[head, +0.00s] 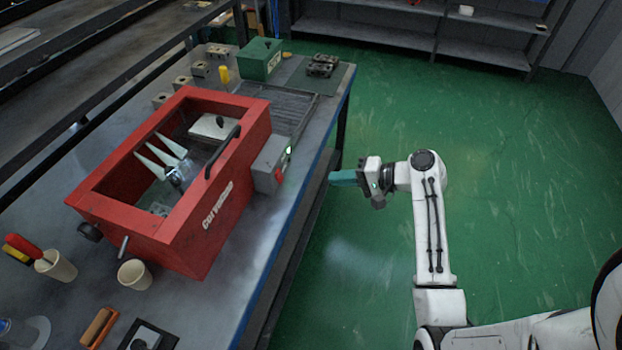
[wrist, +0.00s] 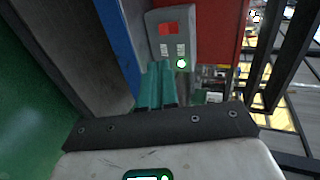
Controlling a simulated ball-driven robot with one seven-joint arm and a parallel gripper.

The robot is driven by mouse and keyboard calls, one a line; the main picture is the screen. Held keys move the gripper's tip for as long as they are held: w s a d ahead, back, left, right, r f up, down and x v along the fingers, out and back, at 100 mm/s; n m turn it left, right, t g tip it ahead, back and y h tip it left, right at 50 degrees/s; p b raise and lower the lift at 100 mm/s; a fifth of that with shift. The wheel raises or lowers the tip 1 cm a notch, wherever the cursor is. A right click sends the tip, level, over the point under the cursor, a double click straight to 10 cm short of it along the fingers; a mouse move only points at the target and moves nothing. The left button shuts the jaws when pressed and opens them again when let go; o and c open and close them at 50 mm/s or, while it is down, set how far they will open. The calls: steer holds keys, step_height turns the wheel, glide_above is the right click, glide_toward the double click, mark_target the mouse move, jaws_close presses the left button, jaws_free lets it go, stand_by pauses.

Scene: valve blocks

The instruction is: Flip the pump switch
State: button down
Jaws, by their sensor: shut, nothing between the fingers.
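A grey control box (head: 268,166) is fixed to the right side of the red tank (head: 222,190) on the workbench. It carries a red switch (head: 279,176) and a green light (head: 289,151). In the wrist view the box shows the red switch (wrist: 168,28), two small labels and the glowing green light (wrist: 182,64). I cannot read the labels, so I cannot tell which part is the pump switch. My gripper (head: 331,178) has teal fingers, shut and empty, beyond the bench edge to the right of the box. In the wrist view the fingertips (wrist: 160,66) appear just below the switch, apart from it.
The workbench's blue edge (head: 262,300) runs between my gripper and the tank. A green box (head: 260,59) and a dark metal part (head: 322,66) stand at the far end. A cup (head: 134,274) stands near the tank. The green floor (head: 500,140) on the right is clear.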

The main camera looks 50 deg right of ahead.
steer(key=p, duration=0.2)
glide_toward(280, 176)
steer(key=w+f, duration=0.1)
steer(key=w, duration=0.1)
steer(key=w+a+f, duration=0.1)
steer(key=w+f, duration=0.1)
steer(key=shift+w+f, duration=0.15)
steer(key=shift+f, duration=0.05)
steer(key=shift+x, duration=0.8)
